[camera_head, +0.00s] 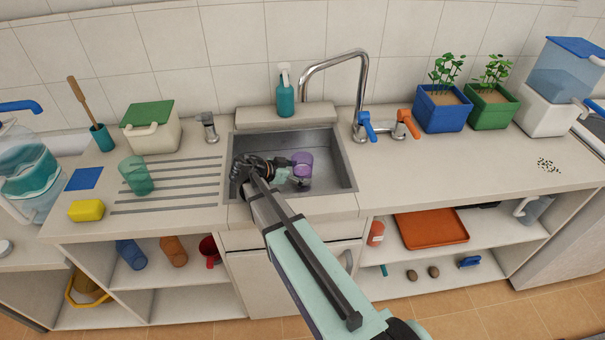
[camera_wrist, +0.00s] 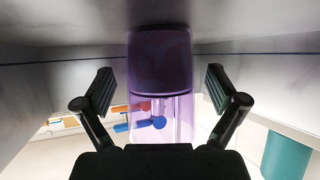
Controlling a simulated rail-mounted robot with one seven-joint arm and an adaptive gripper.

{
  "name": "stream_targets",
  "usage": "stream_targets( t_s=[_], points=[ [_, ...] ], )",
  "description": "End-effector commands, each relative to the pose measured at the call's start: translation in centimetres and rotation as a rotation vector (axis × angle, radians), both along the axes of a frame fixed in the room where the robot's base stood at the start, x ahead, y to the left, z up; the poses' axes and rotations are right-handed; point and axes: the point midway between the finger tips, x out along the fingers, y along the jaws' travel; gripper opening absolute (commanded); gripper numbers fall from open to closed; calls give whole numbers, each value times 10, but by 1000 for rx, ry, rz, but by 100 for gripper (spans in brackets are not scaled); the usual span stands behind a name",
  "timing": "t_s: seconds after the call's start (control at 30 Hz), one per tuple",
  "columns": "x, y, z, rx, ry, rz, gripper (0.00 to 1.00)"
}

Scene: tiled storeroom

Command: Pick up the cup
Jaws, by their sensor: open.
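A see-through purple cup (camera_head: 302,160) stands in the sink, toward its middle. It also shows in the wrist view (camera_wrist: 160,62), in the centre between my two fingers. My gripper (camera_head: 284,168) reaches down into the sink just left of the cup. In the wrist view my gripper (camera_wrist: 160,90) is open, with one finger on each side of the cup and a visible gap on both sides. Part of the cup's lower portion is hidden behind my gripper in the head view.
The metal sink (camera_head: 343,172) has walls close around my gripper. A tap (camera_head: 361,75) and a teal soap bottle (camera_head: 285,98) stand behind it. A green cup (camera_head: 136,176) stands on the drainboard at left.

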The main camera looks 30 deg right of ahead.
Motion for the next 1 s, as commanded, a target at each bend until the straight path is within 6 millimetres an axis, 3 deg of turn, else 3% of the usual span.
stream_targets(
  t_s=[0.1, 0.3, 0.37, 0.4, 1.0],
  points=[
    [0, 0, 0, 0, 0, 0, 95],
    [0, 0, 0, 0, 0, 0, 24],
    [0, 0, 0, 0, 0, 0, 24],
    [0, 0, 0, -1, 0, 0, 17],
    [0, 0, 9, -1, -2, 0, 17]
  ],
)
